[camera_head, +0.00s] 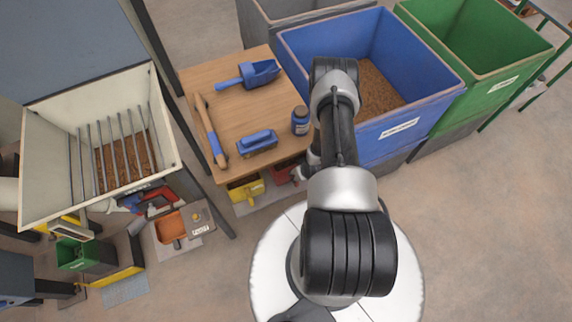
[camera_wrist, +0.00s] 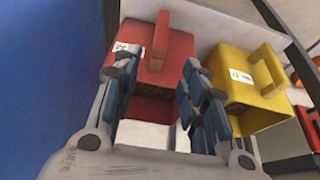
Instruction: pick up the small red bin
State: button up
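The small red bin (camera_wrist: 178,48) fills the upper middle of the wrist view, with a white label and a red handle facing me. In the head view the red bin (camera_head: 282,173) shows only in part under the wooden table's front edge, beside my arm. My gripper (camera_wrist: 160,60) is open, its two blue-padded fingers apart with the bin's handle seen between them. I cannot tell whether the fingers touch the bin. In the head view my gripper is mostly hidden behind my arm.
A yellow bin (camera_wrist: 241,72) stands just right of the red bin in the wrist view. A large blue container (camera_head: 425,105) stands close to the right of the table (camera_head: 225,118). The table holds a scoop (camera_head: 252,73), a hammer (camera_head: 210,130), a brush (camera_head: 257,142) and a bottle (camera_head: 300,121).

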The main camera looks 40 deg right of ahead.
aim_at(278, 172)
jog(key=b+x, duration=0.1)
jog(key=x, duration=0.2)
jog(key=b+x, duration=0.1)
jog(key=x, duration=0.1)
jog(key=shift+w+d+f, duration=0.25)
jog(key=shift+w+f, duration=0.05)
jog(key=shift+c, duration=0.5)
grip_shut()
jog(key=shift+r, duration=0.1)
